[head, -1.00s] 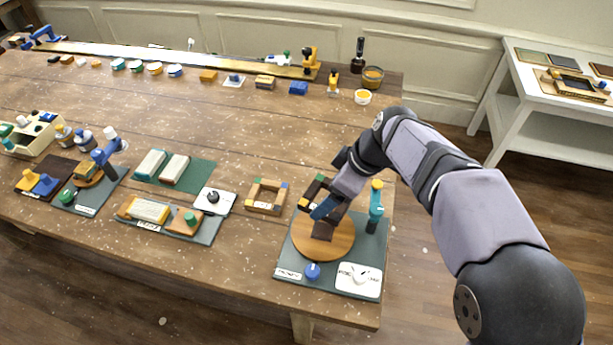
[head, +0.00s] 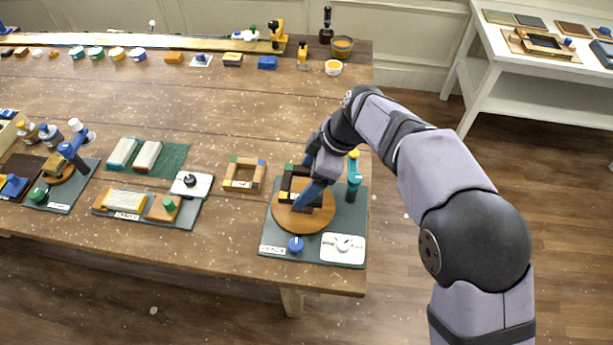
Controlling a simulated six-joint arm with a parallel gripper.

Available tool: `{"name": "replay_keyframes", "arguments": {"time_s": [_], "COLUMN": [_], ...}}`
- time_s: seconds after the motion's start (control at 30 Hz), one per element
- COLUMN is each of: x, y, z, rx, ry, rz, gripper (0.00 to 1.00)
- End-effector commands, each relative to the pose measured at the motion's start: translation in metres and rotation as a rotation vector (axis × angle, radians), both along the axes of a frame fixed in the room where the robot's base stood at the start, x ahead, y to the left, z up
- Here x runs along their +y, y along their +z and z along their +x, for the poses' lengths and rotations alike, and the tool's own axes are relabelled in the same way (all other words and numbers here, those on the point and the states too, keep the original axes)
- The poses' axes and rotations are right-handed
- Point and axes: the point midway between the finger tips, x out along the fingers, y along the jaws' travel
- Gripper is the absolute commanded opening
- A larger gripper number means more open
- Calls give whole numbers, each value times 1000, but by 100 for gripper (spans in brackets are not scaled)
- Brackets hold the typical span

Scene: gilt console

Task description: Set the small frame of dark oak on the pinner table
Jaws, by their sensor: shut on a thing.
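The small dark oak frame (head: 288,184) is at the round wooden top of the pinner table (head: 285,219), over its back half. It has coloured corner marks, and my gripper partly hides it. My gripper (head: 309,196) reaches in from the upper right with its blue fingers pointing down, shut on the frame's near right part. I cannot tell whether the frame touches the round top or hangs just above it. The pinner table stands on a grey-green base with a teal post (head: 353,172), a blue knob (head: 295,244) and a white plate (head: 343,247).
A lighter wooden frame (head: 228,175) lies just left of the base. Left of it are a white plate with a black knob (head: 191,184), a green mat (head: 170,162) and other work stations. The table's right edge is close to the base. A white side table (head: 490,60) stands at the back right.

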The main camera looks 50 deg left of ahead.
Motion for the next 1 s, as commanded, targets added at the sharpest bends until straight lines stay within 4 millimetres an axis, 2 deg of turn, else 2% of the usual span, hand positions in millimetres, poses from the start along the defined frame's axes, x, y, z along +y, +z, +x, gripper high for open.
{"name": "replay_keyframes", "arguments": {"time_s": [1.0], "x": [0], "y": [-67], "z": [0], "rx": [0], "ry": [-1], "rz": [0], "gripper": [54]}}
